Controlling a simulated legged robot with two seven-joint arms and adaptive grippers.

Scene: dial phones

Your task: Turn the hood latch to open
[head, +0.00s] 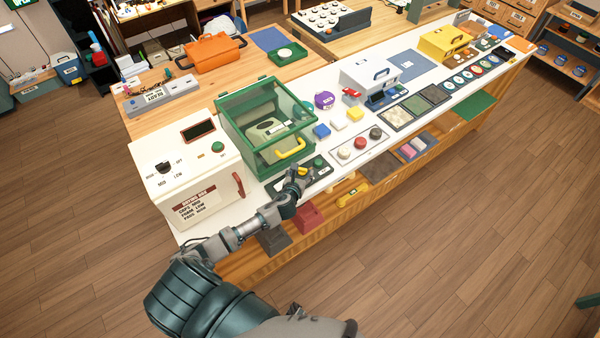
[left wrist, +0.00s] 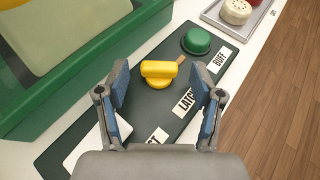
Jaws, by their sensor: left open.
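The hood is a green box (head: 226,133) with clear panels on the white counter. In front of it lies a dark panel (left wrist: 226,64) with a yellow latch knob (left wrist: 160,72) on a round base, labelled "LATCH" in part. A green button (left wrist: 196,41) labelled "BUFF" sits beyond the knob. My left gripper (left wrist: 160,98) is open, its two blue-padded fingers on either side of the knob's near side, apart from it as far as I can tell. In the head view my left gripper (head: 296,184) hangs over the panel and hides part of it. My right gripper is not in view.
A white box with a dial (head: 190,178) stands left of the hood. The floor in front of the counter is clear.

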